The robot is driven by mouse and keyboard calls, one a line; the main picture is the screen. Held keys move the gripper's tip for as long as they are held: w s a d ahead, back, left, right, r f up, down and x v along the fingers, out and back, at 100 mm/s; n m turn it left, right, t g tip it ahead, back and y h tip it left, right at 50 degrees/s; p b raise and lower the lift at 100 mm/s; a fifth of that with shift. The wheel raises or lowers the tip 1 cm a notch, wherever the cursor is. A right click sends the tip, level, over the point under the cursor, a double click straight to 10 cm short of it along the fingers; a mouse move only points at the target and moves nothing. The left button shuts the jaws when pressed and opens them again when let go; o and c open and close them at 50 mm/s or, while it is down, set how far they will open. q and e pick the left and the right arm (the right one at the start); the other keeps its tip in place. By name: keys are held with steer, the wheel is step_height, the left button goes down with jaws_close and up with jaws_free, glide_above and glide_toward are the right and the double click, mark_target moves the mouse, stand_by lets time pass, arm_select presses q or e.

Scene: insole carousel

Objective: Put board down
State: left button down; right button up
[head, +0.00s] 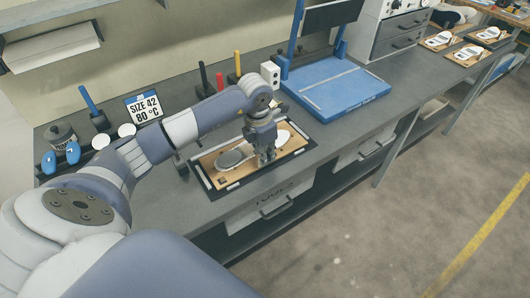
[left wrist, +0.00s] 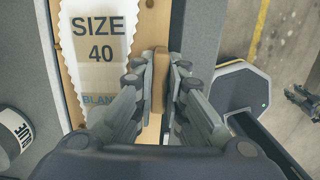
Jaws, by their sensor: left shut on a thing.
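The wooden board (head: 206,165) lies within a black frame on the grey bench in the head view, with a grey insole (head: 232,159) and a whitish insole (head: 282,136) on it. In the left wrist view, the board (left wrist: 147,130) carries a white, zigzag-edged blank (left wrist: 100,47) reading "SIZE 40". My left gripper (head: 265,156) is over the middle of the board, pointing down. In the left wrist view, its fingers are shut on the board's upright wooden grip (left wrist: 161,75). What looks like my right gripper (left wrist: 303,100) shows small at the right edge there; its jaws are unclear.
A blue press (head: 335,95) stands right of the board. A "SIZE 42 80 °C" sign (head: 144,107), a dark pot (head: 60,134) and blue-handled tools stand at the left. More boards with insoles (head: 467,52) lie at the far right. Bare bench shows before the press.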

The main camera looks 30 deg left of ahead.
arm_select(q)
steer(key=c, duration=1.6)
jaws_free()
steer(key=shift+c, duration=0.2)
steer(key=shift+r, duration=0.1)
steer(key=shift+r, duration=0.25)
step_height(320, 180, up, 11)
steer(key=s+b, duration=0.1)
steer(key=b, duration=0.1)
steer(key=shift+s+a+r+b, duration=0.2)
steer(key=shift+a+b, duration=0.05)
steer(key=shift+b, duration=0.1)
